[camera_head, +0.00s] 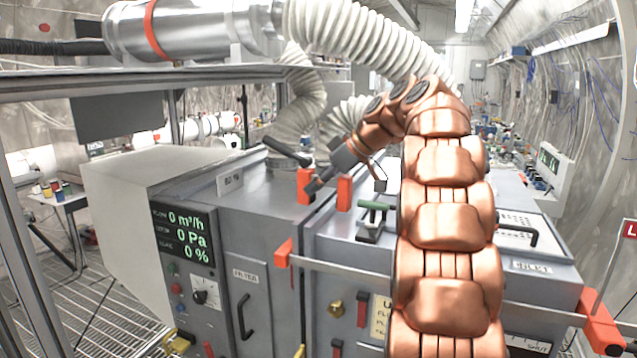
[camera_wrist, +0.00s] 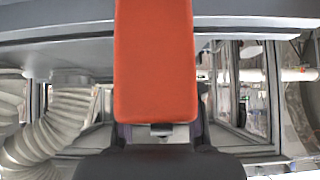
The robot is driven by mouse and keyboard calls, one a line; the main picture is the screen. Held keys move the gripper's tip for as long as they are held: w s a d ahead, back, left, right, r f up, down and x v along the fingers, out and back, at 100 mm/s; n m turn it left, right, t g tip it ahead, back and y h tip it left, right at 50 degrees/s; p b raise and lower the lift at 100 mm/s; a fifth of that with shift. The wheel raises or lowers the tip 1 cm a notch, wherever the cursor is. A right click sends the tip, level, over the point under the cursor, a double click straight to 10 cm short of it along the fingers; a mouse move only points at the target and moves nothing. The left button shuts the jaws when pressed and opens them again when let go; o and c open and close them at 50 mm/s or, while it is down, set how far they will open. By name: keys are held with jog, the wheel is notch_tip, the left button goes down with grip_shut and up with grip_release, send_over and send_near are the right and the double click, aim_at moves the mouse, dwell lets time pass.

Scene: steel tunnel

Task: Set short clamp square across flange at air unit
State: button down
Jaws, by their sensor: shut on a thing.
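My gripper (camera_head: 322,180) is over the top of the grey air unit (camera_head: 265,210), at the end of my copper arm. It is shut on the short clamp, whose two orange-red jaws (camera_head: 344,192) show on either side of the gripper. The jaws stand near the raised flange seam (camera_head: 318,215) between two grey housings. Whether they touch the flange, and whether the clamp is square, I cannot tell. In the wrist view one orange-red clamp jaw (camera_wrist: 155,60) fills the middle and hides what lies behind it.
A long bar clamp (camera_head: 340,268) with orange-red ends crosses the front of the unit. A black handle (camera_head: 288,152) and a green handle (camera_head: 373,207) stick up near my gripper. White ribbed hoses (camera_head: 360,40) hang above and behind. A display panel (camera_head: 185,235) reads zeros.

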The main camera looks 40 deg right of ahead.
aim_at(341, 176)
jog(key=shift+f+b, duration=0.4)
jog(key=shift+b, duration=0.2)
dwell(0.6)
jog(key=c, duration=0.7)
grip_release()
jog(key=shift+f, duration=0.1)
jog(key=shift+v, duration=1.95)
jog(key=shift+s+d+r, duration=0.35)
jog(key=shift+s+r, duration=0.1)
jog(key=shift+r, duration=0.05)
jog(key=shift+s+d+r, duration=0.2)
jog(key=shift+s+r, duration=0.1)
jog(key=shift+r, duration=0.25)
jog(key=shift+s+d+r, duration=0.1)
jog(key=shift+s+r, duration=0.05)
jog(key=shift+s+r, duration=0.15)
jog(key=shift+s, duration=0.1)
